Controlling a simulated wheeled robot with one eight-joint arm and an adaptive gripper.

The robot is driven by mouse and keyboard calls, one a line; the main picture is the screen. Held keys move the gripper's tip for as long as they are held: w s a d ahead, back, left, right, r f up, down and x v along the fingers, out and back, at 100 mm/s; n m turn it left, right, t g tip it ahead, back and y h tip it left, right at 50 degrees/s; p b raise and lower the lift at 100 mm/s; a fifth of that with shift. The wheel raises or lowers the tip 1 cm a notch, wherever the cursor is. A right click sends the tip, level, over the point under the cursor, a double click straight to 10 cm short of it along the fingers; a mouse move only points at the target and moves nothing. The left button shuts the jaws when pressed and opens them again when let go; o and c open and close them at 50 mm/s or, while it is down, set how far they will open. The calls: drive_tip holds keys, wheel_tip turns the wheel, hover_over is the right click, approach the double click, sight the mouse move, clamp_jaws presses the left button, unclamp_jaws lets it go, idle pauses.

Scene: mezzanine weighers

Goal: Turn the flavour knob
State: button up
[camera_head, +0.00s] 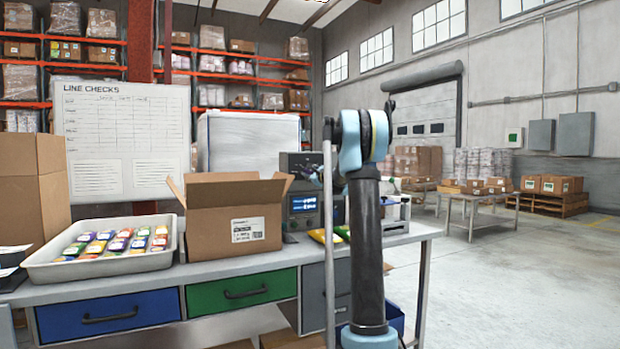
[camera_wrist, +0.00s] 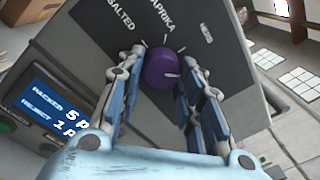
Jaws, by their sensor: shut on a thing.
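The flavour knob (camera_wrist: 160,70) is a round purple knob with a pale pointer mark, on the dark grey face of a machine in the wrist view. Tick marks sit around it, with the labels SALTED and PAPRIKA and a third label, too small to read. My gripper (camera_wrist: 158,60) has one finger on each side of the knob and is shut on it. Which label the pointer lines up with is unclear. In the head view my gripper (camera_head: 317,171) is at the machine (camera_head: 296,160), and the knob is hidden there.
A blue screen (camera_wrist: 55,107) beside the knob reads PACKED 5 p, REJECT 1 p. On the bench are an open cardboard box (camera_head: 205,235) and a pale tray (camera_head: 100,268) of coloured packets. Yellow packets (camera_head: 325,237) lie near my arm. Open floor lies at the right.

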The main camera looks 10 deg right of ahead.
drive_tip(key=shift+m, duration=0.6)
drive_tip(key=shift+a, duration=0.1)
drive_tip(key=o, duration=1.1)
drive_tip(key=shift+f, duration=0.1)
drive_tip(key=shift+c, duration=0.2)
drive_tip(key=v, duration=1.1)
drive_tip(key=shift+s, duration=0.35)
drive_tip(key=shift+f, duration=0.1)
